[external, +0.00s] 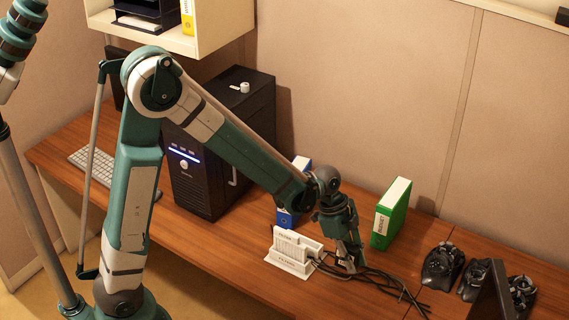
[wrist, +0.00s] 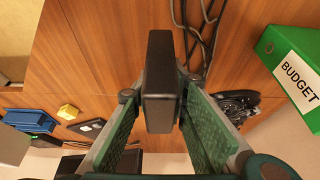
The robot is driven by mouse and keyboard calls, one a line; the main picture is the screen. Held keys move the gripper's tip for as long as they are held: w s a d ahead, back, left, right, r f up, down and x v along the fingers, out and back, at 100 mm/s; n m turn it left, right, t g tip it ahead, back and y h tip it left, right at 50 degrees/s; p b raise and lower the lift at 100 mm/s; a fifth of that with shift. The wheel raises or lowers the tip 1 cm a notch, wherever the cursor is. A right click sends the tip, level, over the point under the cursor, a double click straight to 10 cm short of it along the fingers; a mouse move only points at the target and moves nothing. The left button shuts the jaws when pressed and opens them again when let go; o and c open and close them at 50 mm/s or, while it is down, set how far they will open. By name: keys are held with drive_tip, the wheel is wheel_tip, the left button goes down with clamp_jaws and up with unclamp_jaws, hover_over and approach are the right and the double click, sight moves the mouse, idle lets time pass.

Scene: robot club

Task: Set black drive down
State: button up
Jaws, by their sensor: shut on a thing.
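The black drive (wrist: 161,80) is a dark, narrow block in the middle of the wrist view. My gripper (wrist: 160,98) is shut on it, with a green ribbed pad on each side. In the external view my gripper (external: 349,258) points down low over the wooden desk, right of a white stand and beside dark cables. The drive is mostly hidden or too small to make out there. I cannot tell whether it touches the desk.
The white stand (external: 292,252) is left of my gripper. Loose cables (external: 385,281) run to its right. A green BUDGET binder (external: 391,214) stands behind right, and a blue binder (external: 289,214) behind left. Black devices (external: 442,266) sit at right. A black computer tower (external: 221,150) stands left.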

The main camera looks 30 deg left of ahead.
drive_tip(key=w+a, duration=0.4)
drive_tip(key=w, duration=0.5)
drive_tip(key=shift+a+r+p, duration=0.15)
drive_tip(key=shift+a+p, duration=0.1)
drive_tip(key=shift+p, duration=0.05)
drive_tip(key=shift+f+b, duration=0.75)
drive_tip(key=shift+f, duration=2.45)
drive_tip(key=shift+f+b, duration=0.45)
drive_tip(key=shift+f, duration=1.4)
drive_tip(key=shift+f, duration=0.1)
drive_tip(key=o, duration=1)
